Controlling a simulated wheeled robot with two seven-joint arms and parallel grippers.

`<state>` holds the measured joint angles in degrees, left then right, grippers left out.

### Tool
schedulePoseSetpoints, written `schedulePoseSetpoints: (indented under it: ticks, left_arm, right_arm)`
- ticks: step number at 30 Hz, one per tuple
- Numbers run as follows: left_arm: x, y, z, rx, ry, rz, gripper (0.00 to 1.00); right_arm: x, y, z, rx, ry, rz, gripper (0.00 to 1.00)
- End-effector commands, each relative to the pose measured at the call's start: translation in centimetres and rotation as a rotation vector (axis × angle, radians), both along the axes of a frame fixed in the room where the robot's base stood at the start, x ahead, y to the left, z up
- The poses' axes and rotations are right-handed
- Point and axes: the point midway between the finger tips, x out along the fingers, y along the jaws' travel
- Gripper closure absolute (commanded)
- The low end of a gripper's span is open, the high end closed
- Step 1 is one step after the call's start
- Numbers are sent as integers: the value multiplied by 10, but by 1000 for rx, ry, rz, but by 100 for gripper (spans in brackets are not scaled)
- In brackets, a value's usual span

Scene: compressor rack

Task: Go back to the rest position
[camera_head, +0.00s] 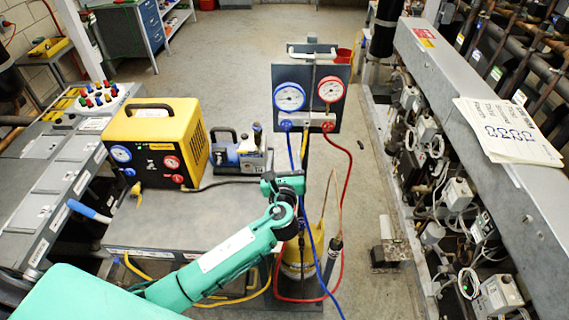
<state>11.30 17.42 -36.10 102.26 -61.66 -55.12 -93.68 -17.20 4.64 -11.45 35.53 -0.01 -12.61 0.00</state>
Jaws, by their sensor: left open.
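My left arm, teal, comes in from the lower left and reaches across the front of the grey cart (225,220). My left gripper (284,184) is at its far end, close to the cart's right edge and in front of the blue and red hoses. It is open, and I see nothing held in it. The fingertips are small and partly lost against the dark parts behind. My right gripper is not in view.
A yellow recovery machine (155,145) and a vacuum pump (240,155) stand on the cart. A gauge panel (310,98) rises behind the gripper, its hoses hanging near a yellow cylinder (298,265). The compressor rack (470,110) fills the right. Floor behind is clear.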

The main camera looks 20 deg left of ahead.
Motion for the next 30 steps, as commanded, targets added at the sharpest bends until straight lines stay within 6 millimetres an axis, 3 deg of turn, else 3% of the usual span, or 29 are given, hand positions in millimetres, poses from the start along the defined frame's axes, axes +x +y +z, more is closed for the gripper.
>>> schedulePoseSetpoints:
  ticks: [14, 17, 20, 23, 30]
  left_arm:
    - [-1, 0, -1, -4, 1, 2, 43]
    - [-9, 4, -7, -82, 15, 18, 43]
    - [-30, 12, -23, -297, 44, 69, 43]
    - [-65, 25, -46, -623, 85, 174, 43]
    - [-173, 46, -96, -1416, 134, 585, 43]
  right_arm:
    - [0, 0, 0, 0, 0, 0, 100]
    - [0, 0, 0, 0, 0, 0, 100]
    - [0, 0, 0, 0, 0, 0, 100]
    - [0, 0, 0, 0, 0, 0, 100]
    - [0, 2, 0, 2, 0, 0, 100]
